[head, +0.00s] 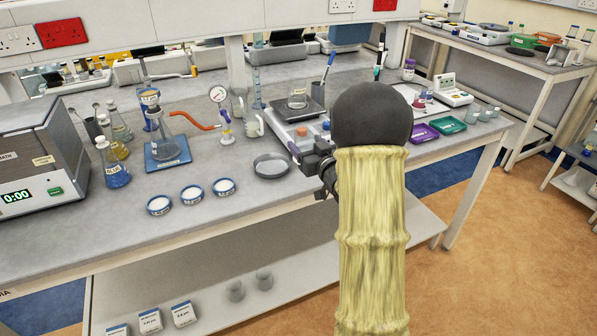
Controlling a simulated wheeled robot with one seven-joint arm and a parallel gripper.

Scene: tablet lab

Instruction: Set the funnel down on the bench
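My arm covers much of the picture's centre. Only dark parts of my gripper (318,163) show at its left edge, over the front of the bench. Its fingertips are not clear, so I cannot tell whether it is open or holds something. No loose funnel shows clearly. The flask stands on a blue square base (180,160). The grey bench (110,215) runs across the view.
Three round labelled dishes (191,194) lie near the bench's front edge. A balance (298,130) with a beaker stands behind. An orange hose (193,123) leads towards a gauge (218,95). Bare bench lies front left.

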